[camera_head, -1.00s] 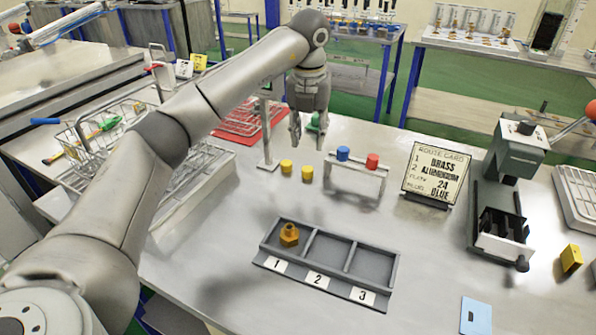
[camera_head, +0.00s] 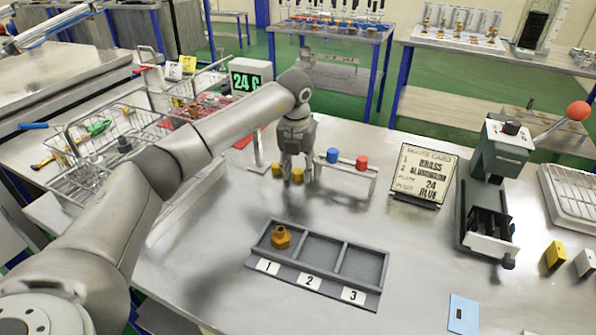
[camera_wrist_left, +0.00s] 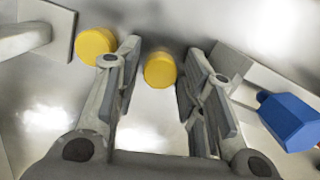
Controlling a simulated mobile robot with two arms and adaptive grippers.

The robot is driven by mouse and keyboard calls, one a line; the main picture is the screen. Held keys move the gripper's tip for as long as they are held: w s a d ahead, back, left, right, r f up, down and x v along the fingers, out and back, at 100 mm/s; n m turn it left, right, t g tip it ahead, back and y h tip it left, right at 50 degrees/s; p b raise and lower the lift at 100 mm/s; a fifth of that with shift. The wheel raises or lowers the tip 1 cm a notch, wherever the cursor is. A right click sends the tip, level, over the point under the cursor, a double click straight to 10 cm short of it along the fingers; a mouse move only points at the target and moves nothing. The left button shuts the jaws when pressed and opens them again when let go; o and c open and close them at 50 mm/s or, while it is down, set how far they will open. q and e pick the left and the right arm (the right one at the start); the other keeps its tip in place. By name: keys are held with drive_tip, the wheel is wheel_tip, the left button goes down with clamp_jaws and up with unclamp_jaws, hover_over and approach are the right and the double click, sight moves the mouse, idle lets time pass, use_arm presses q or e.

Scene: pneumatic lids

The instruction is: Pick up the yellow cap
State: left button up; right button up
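Two small yellow caps stand side by side on the metal table. The left yellow cap (camera_head: 277,169) also shows in the left wrist view (camera_wrist_left: 96,44), just outside my left gripper's fingers. The right yellow cap (camera_head: 297,174) is partly hidden by the gripper in the head view. In the left wrist view the right cap (camera_wrist_left: 160,70) sits in the gap between the fingertips, with space beside it. My left gripper (camera_head: 297,176) is open and points down over this cap; it also shows in the left wrist view (camera_wrist_left: 165,65). My right gripper is not in view.
A small stand with a blue cap (camera_head: 332,155) and a red cap (camera_head: 361,161) is just right of the gripper. A grey tray (camera_head: 336,283) with a brass fitting (camera_head: 281,237) lies in front. A route card (camera_head: 421,175) and a press (camera_head: 490,185) stand to the right.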

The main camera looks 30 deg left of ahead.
use_arm(q)
drive_tip(key=shift+c, duration=0.4)
drive_tip(key=c, duration=0.4)
drive_tip(key=shift+o, duration=0.2)
drive_tip(key=shift+r, duration=0.15)
